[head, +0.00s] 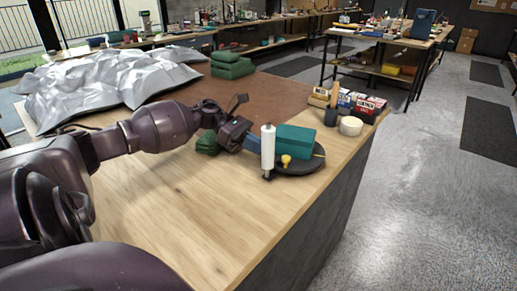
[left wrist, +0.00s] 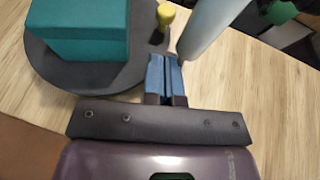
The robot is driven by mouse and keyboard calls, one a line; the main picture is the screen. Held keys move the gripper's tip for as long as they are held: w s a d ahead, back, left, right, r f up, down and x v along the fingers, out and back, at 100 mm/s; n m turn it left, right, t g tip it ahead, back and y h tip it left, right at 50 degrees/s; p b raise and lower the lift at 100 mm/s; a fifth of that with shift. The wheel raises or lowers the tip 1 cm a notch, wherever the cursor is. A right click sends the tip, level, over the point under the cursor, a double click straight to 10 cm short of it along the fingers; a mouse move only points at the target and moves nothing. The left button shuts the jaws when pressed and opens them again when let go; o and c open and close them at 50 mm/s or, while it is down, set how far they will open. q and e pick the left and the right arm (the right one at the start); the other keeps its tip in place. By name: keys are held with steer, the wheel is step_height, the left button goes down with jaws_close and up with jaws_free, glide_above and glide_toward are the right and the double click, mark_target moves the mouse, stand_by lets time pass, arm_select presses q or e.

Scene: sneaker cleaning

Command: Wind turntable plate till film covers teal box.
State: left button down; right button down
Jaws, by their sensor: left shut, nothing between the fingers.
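The teal box (head: 295,139) sits on the dark round turntable plate (head: 306,165) near the table's right edge. A yellow knob (head: 286,160) stands on the plate near its rim. The white film roll (head: 268,147) stands upright beside the plate; I cannot make out film on the box. In the left wrist view the teal box (left wrist: 80,30), plate (left wrist: 95,80), knob (left wrist: 165,15) and roll (left wrist: 210,25) show too. My left gripper (left wrist: 165,62) is shut and empty, its blue fingertips beside the plate and close to the roll. My right gripper is not in view.
A green item (head: 208,143) lies beside my left gripper. Small boxes (head: 361,104) and a pale round roll (head: 351,126) stand behind the plate. Crumpled silver sheeting (head: 105,78) and folded green cloths (head: 231,65) lie at the back. The front tabletop is clear.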

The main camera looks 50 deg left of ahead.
arm_select(q)
steer(key=v, duration=0.8)
steer(key=shift+r, duration=0.2)
steer(key=shift+a, duration=0.1)
